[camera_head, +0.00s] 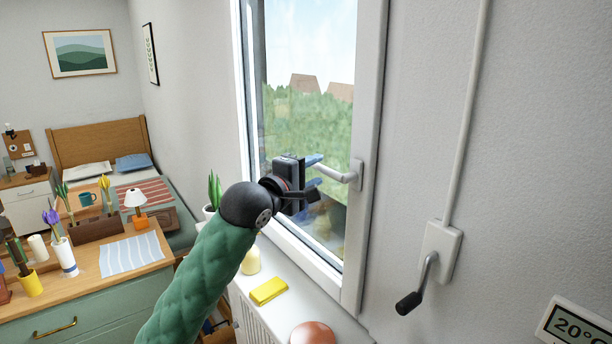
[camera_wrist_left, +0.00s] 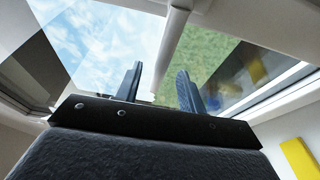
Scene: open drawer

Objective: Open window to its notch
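The window (camera_head: 368,100) has a white frame and looks closed, with greenery behind its glass. Its white handle (camera_head: 338,174) sticks out level to the left from a mount on the frame's right side. My left gripper (camera_head: 317,174) is at the handle's free end, its blue fingers apart, one above and one below the handle. In the left wrist view the handle (camera_wrist_left: 170,50) runs between the two open fingertips (camera_wrist_left: 160,82), with gaps on both sides. I cannot tell whether either finger touches it. My right gripper is not in view.
A crank (camera_head: 420,285) with a black knob is on the wall to the right. The sill below holds a yellow block (camera_head: 268,291), which also shows in the left wrist view (camera_wrist_left: 299,158), and a round reddish object (camera_head: 313,333). A cluttered green dresser (camera_head: 80,308) stands left.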

